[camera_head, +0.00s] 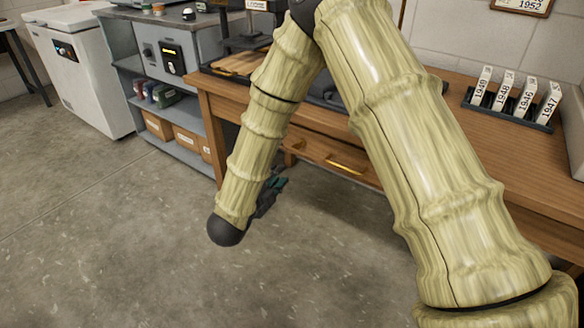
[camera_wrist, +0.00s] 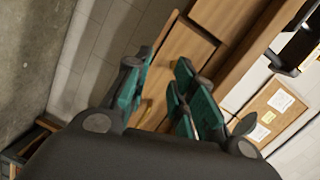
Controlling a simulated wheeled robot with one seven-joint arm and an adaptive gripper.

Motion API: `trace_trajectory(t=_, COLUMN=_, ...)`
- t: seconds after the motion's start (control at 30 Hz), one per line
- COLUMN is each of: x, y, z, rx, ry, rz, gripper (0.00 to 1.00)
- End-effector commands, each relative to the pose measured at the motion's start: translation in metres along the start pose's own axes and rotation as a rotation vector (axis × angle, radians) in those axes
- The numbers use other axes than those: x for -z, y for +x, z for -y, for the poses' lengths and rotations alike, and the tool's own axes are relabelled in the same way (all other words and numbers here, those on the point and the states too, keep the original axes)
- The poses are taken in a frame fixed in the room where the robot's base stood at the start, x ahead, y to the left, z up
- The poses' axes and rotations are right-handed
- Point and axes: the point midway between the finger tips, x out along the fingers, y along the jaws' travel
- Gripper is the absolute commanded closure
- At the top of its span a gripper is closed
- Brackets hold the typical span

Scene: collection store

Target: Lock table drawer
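The wooden table (camera_head: 450,120) stands right of centre in the head view, partly behind my arm. Its drawer (camera_head: 318,150) has a brass handle (camera_head: 347,163) and a small brass fitting (camera_head: 298,145) to the left, too small to identify as key or lock. The drawer looks closed or nearly so. My gripper (camera_head: 272,190) hangs low in front of the table, mostly hidden by my forearm. In the wrist view, its teal fingers (camera_wrist: 163,80) are apart with nothing held between them. A wooden front (camera_wrist: 182,48) shows beyond them, not touching.
A rack of year-numbered tags (camera_head: 512,103) stands on the tabletop at right. A grey shelf unit with boxes (camera_head: 172,130) stands left of the table, and a white chest (camera_head: 82,70) further left. The floor (camera_head: 110,240) in front is clear.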

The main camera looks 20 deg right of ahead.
Motion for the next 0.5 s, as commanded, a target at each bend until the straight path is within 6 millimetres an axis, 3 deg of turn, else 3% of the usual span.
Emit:
trace_trajectory(t=0.2, x=-0.004, y=-0.009, z=0.018, rx=0.075, ry=0.191, rz=-0.132, gripper=0.75)
trace_trajectory(t=0.5, x=-0.001, y=-0.009, z=0.031, rx=0.105, ry=0.265, rz=-0.184, gripper=0.75)
